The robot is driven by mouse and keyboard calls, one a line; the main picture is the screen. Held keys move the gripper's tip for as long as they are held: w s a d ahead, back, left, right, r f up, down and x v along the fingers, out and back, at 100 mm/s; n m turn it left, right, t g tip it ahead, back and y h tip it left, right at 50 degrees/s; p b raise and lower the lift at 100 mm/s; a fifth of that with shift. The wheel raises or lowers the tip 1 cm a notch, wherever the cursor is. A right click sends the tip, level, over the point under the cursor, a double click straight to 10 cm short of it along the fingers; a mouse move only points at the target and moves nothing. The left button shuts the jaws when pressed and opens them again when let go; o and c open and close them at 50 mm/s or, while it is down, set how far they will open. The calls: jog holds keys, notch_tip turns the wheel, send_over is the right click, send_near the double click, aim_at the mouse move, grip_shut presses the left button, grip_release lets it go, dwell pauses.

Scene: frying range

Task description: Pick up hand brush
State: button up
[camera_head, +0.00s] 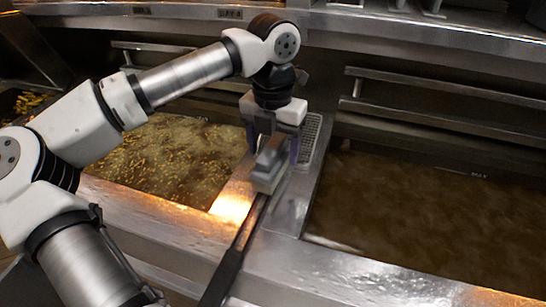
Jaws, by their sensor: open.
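The hand brush has a pale grey block head (268,168) and a long dark handle (236,255). It lies on the steel strip between two fryer vats, with its handle running toward the front edge and out of the bottom of the view. My gripper (273,150) points down directly over the brush head, its fingers open on either side of it. I cannot tell whether the fingers touch the brush. The far end of the head is partly hidden by my gripper.
The left vat (222,206) holds bubbling oil with frying pieces. The right vat (305,225) holds dark brown oil. A perforated steel grate (312,135) lies behind the brush. Metal rails (440,118) run along the back wall. The front steel ledge (330,275) is clear on the right.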

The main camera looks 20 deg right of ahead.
jog(key=shift+f, duration=0.25)
jog(key=c, duration=1.1)
jog(key=shift+c, duration=0.2)
jog(key=shift+r, duration=0.15)
